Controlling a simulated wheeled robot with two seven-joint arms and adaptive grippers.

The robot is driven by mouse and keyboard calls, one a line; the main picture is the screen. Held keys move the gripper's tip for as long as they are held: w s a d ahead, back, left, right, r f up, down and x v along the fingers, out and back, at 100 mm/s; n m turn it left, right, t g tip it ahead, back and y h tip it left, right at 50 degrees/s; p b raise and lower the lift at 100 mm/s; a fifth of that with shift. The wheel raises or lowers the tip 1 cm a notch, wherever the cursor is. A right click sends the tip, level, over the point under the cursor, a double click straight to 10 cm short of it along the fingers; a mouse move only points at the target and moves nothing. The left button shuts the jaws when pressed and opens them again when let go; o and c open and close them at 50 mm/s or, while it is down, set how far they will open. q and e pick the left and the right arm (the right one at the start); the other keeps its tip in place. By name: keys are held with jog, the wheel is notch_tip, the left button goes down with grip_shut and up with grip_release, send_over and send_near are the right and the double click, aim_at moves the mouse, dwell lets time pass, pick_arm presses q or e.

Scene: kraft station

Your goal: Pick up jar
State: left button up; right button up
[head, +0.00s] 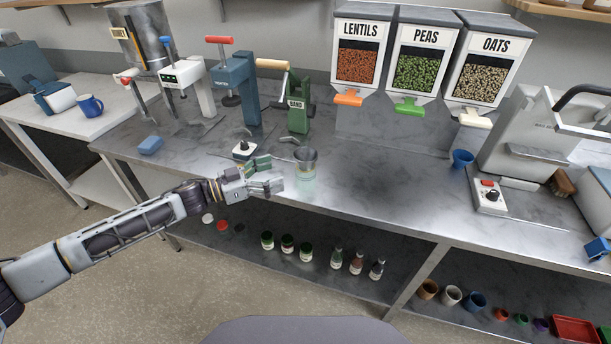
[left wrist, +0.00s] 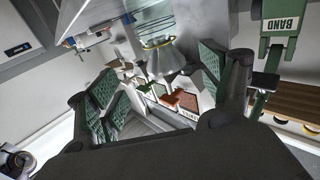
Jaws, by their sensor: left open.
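A clear glass jar (head: 305,161) stands upright on the grey counter, near its front edge, in the middle of the head view. My left gripper (head: 273,174) is open just left of the jar, low over the counter, with its fingers pointing towards it. In the left wrist view, the glass jar (left wrist: 158,57) shows between the green-padded fingers (left wrist: 160,85) of my left gripper, towards their tips. The gripper is not closed on the jar. My right gripper is not in view.
Lentils, peas and oats dispensers (head: 420,65) are at the back. The counter (head: 375,180) right of the jar is clear.

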aim_at(298, 165)
pick_arm(q)
jog(key=shift+w+d, duration=0.35)
jog(key=shift+d, duration=0.15)
jog(key=shift+x, duration=2.35)
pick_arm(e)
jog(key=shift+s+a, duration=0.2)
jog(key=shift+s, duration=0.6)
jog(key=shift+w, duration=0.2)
pick_arm(q)
jog(key=shift+w+d, duration=0.1)
jog(key=shift+d, duration=0.15)
jog(key=shift+f+x, duration=0.2)
jog(key=shift+x, duration=1.8)
jog(key=shift+w+d+f, duration=0.1)
jog(key=shift+w+d, duration=0.1)
jog(key=shift+w, duration=0.05)
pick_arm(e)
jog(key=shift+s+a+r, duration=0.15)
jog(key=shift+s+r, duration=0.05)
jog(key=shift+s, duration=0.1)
